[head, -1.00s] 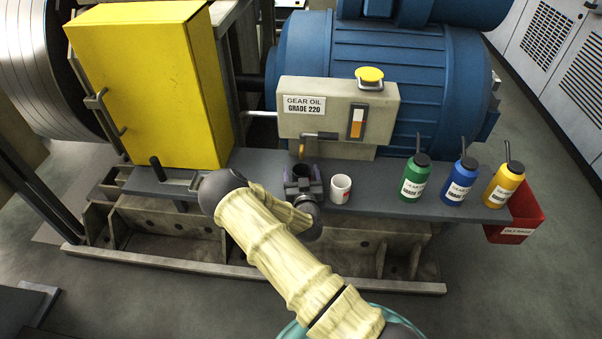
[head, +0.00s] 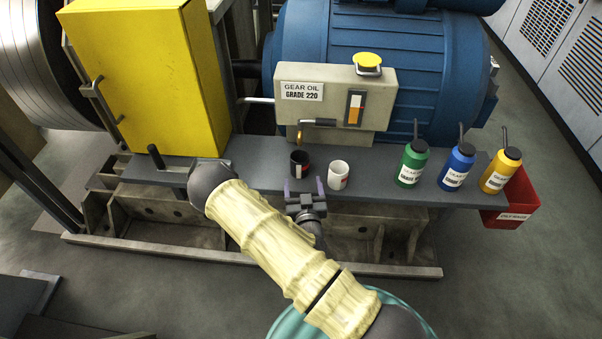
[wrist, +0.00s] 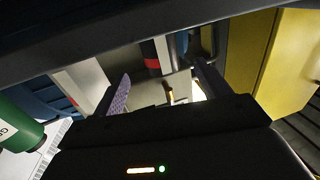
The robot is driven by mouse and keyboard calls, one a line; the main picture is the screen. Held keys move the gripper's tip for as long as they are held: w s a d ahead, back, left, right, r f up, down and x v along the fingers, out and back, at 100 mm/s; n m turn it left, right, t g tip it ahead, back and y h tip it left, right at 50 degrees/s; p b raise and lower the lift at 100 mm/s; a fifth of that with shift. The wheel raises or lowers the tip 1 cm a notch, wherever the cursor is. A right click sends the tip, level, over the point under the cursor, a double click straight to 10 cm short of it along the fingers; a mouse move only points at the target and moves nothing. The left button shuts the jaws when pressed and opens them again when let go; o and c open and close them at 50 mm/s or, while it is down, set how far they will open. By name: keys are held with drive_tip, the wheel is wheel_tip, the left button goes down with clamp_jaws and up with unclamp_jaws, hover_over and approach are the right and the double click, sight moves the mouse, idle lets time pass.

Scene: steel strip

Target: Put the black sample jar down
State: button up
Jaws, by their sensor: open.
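The black sample jar (head: 300,163) stands upright on the grey shelf (head: 255,160), below the tap (head: 317,122) of the gear oil box. A white mug (head: 338,175) stands just to its right, close by. My gripper (head: 304,187) is open and empty, on the near side of the jar and apart from it, with its two fingers pointing toward it. In the wrist view a dark shape with a red band, apparently the jar (wrist: 151,57), shows beyond the spread fingers (wrist: 160,90).
Green (head: 411,164), blue (head: 457,167) and yellow (head: 501,170) bottles stand along the right of the shelf. A red bin (head: 517,205) hangs at its right end. The yellow cabinet (head: 145,80) stands at the left. The gear oil box (head: 336,97) overhangs the shelf behind the jar.

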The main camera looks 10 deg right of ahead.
drive_tip(key=shift+s+a, duration=0.1)
drive_tip(key=shift+s, duration=0.45)
idle(1.1)
